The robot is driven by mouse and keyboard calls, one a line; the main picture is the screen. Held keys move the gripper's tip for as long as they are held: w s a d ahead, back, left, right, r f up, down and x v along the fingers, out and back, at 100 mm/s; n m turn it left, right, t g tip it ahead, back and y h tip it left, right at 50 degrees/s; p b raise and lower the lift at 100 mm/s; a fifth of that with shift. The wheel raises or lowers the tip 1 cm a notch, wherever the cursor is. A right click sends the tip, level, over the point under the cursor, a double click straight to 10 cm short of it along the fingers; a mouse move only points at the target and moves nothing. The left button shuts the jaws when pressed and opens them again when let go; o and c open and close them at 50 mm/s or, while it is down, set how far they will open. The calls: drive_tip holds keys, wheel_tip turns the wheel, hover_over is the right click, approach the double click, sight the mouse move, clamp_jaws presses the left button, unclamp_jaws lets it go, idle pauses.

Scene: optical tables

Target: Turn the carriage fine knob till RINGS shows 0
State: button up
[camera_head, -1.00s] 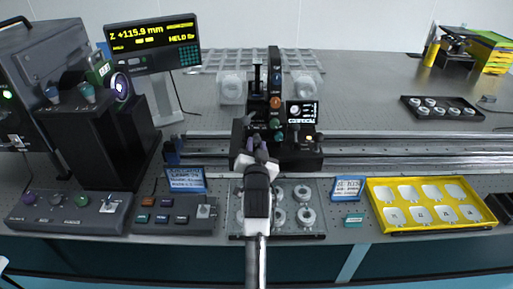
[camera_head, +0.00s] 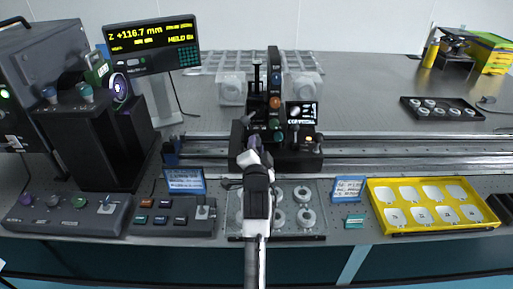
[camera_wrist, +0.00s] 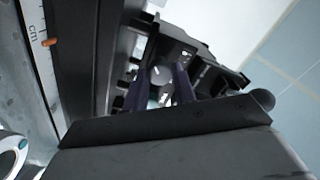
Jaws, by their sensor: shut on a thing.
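The black carriage (camera_head: 308,160) stands on the long rail, with a small screen (camera_head: 301,112) and a column of coloured knobs. My gripper (camera_head: 252,145) reaches the carriage's lower left front. In the wrist view my gripper (camera_wrist: 163,88) has its two dark fingers closed around a small grey knob (camera_wrist: 160,76), mostly hidden between them. In the head view this knob is hidden by my gripper. The display (camera_head: 152,43) at the back left reads Z +116.7 mm in yellow. Its smaller text is too small to read surely, and I cannot read a RINGS value.
A clear tray of rings (camera_head: 305,217) lies below my arm. A yellow tray (camera_head: 480,225) of white pieces is at the right, a blue label card (camera_head: 348,188) beside it. Control boxes (camera_head: 68,214) stand front left. A scale (camera_wrist: 42,42) runs along the rail.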

drive_tip(key=shift+a, duration=0.35)
drive_tip(key=o, duration=1)
drive_tip(key=shift+a, duration=0.1)
drive_tip(key=shift+d, duration=0.2)
drive_tip(key=s, duration=1.3)
drive_tip(key=shift+s, duration=0.4)
